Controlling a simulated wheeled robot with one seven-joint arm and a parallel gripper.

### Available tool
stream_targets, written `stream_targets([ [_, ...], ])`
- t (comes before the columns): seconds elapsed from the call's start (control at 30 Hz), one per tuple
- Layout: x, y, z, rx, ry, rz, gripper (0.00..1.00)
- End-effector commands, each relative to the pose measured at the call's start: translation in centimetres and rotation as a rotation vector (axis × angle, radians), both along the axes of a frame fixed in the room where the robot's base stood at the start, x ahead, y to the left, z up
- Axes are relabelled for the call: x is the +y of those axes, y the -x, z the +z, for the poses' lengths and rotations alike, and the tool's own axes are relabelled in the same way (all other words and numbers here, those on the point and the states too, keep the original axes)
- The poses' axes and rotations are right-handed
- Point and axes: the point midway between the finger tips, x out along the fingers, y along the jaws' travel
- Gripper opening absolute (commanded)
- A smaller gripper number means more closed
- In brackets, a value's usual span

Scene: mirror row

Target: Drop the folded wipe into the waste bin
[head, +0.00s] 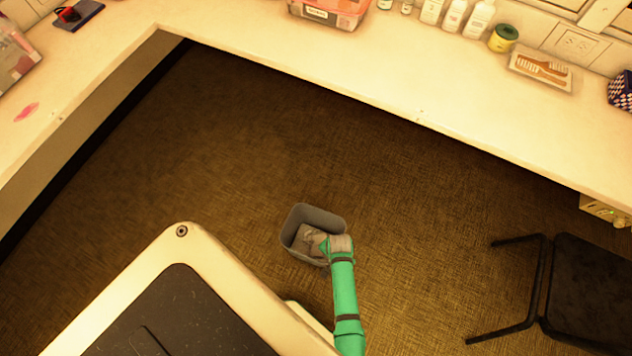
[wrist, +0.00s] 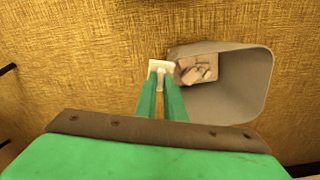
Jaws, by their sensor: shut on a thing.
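The grey waste bin (head: 331,217) stands on the floor, with crumpled pale litter (wrist: 197,70) inside. In the wrist view the bin (wrist: 245,85) opens to the right of my fingers. My gripper (wrist: 160,85) is shut on the small white folded wipe (wrist: 158,67), which sticks out past the fingertips. In that view the wipe lies just left of the bin's opening, over its left rim or the carpet beside it; its height above the rim I cannot tell. In the head view my green arm reaches to the bin's right side, and the wipe cannot be made out.
A long pale counter (head: 400,80) runs along the back and left, with bottles (head: 455,14), a comb tray (head: 540,70) and a clear box (head: 330,10) on it. A black chair (head: 590,295) stands at the right. Carpet (head: 230,150) around the bin is clear.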

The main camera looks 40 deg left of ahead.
Motion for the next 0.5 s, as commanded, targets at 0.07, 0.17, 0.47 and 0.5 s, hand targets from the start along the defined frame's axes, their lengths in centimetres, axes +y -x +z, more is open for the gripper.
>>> stream_targets([
  [0.07,3.7,0.3,0.4,-0.002,-0.010,-0.012,0.00],
  [0.17,6.9,-0.3,1.2,-0.002,-0.008,-0.016,0.00],
  [0.47,12.6,-4.0,4.1,-0.002,-0.002,-0.016,0.00],
  [0.5,12.9,-4.4,4.4,-0.002,-0.002,-0.017,0.00],
])
